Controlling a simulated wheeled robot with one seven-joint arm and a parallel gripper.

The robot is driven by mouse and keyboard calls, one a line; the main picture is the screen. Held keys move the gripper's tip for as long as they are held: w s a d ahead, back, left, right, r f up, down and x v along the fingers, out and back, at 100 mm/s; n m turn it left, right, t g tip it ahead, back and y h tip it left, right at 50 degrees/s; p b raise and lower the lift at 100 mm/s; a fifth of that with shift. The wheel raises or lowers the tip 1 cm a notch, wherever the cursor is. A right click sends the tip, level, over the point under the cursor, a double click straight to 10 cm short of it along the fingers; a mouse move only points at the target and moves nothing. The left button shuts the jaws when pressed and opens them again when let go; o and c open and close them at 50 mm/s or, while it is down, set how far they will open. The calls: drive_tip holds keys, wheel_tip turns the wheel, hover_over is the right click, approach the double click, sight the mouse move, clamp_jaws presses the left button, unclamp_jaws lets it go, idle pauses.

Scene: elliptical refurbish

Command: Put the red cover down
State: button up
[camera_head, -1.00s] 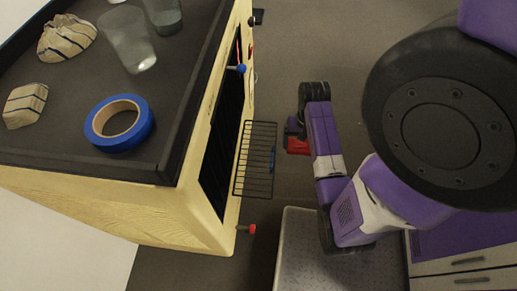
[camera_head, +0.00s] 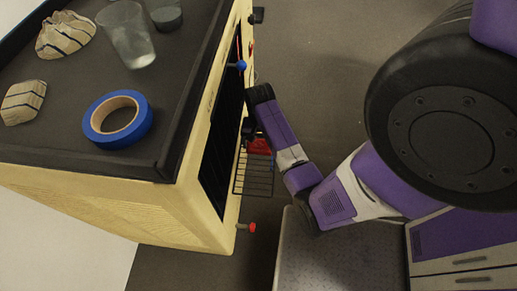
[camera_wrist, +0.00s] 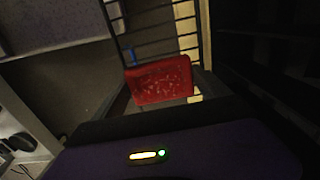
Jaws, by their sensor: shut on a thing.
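The red cover (camera_wrist: 160,80) is a small speckled red piece, held at my gripper (camera_wrist: 165,97) in the wrist view. In the head view the red cover (camera_head: 259,146) shows beside my gripper (camera_head: 249,130), over the inner part of a black wire rack (camera_head: 254,178). The rack sticks out from the front of the wooden oven unit. My gripper is shut on the cover. The fingertips are mostly dark and partly hidden. I cannot tell whether the cover touches the rack.
The dark countertop (camera_head: 60,145) holds a blue tape roll (camera_head: 92,127), glasses (camera_head: 125,45) and striped pieces (camera_head: 22,103). A blue knob (camera_head: 237,65) and a red knob (camera_head: 250,227) protrude from the unit's front. A grey textured platform (camera_head: 310,262) stands at the lower right.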

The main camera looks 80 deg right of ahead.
sight(258, 146)
wheel_tip(258, 146, down, 3)
drive_tip(key=shift+r, duration=0.15)
drive_tip(key=shift+w+f, duration=0.2)
drive_tip(key=shift+f, duration=0.1)
drive_tip(key=o, duration=1.5)
drive_tip(key=shift+f, duration=0.1)
